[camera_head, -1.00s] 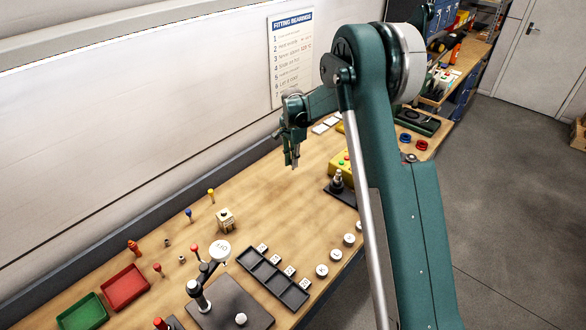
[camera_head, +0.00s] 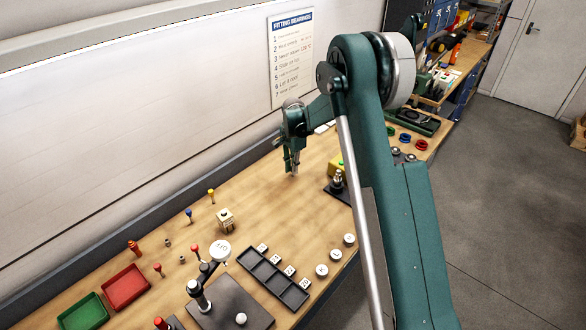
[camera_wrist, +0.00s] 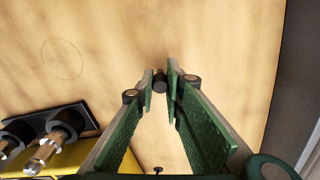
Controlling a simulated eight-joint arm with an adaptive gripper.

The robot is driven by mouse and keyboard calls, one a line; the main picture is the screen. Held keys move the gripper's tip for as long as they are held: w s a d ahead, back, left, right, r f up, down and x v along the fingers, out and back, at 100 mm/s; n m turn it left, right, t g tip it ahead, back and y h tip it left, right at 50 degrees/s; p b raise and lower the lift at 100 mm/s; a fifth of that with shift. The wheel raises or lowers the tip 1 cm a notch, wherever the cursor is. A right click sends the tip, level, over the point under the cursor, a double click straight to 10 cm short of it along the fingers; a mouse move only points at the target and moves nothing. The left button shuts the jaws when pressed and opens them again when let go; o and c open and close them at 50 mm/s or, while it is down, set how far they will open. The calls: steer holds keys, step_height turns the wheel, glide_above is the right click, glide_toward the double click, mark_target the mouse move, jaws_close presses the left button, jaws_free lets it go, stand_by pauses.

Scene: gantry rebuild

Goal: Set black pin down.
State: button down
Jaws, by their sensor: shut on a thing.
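My gripper (camera_head: 291,170) is over the back of the wooden bench, pointing down, with its fingertips close to the bench top. The black pin (camera_wrist: 160,76) shows there as a small dark round end between the fingertips. Most of the pin is hidden by the fingers. I cannot tell whether its lower end touches the wood.
A yellow box (camera_wrist: 60,159) with a dark plate and metal cylinders stands at lower left in the wrist view. A thin circle (camera_wrist: 62,58) is marked on the bench. The bench around my fingertips is clear.

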steer(key=shift+f, duration=0.2)
steer(key=c, duration=2.4)
jaws_free()
steer(key=shift+r, duration=0.25)
step_height(320, 180, up, 12)
steer(key=shift+f+b, duration=0.1)
steer(key=shift+b, duration=0.2)
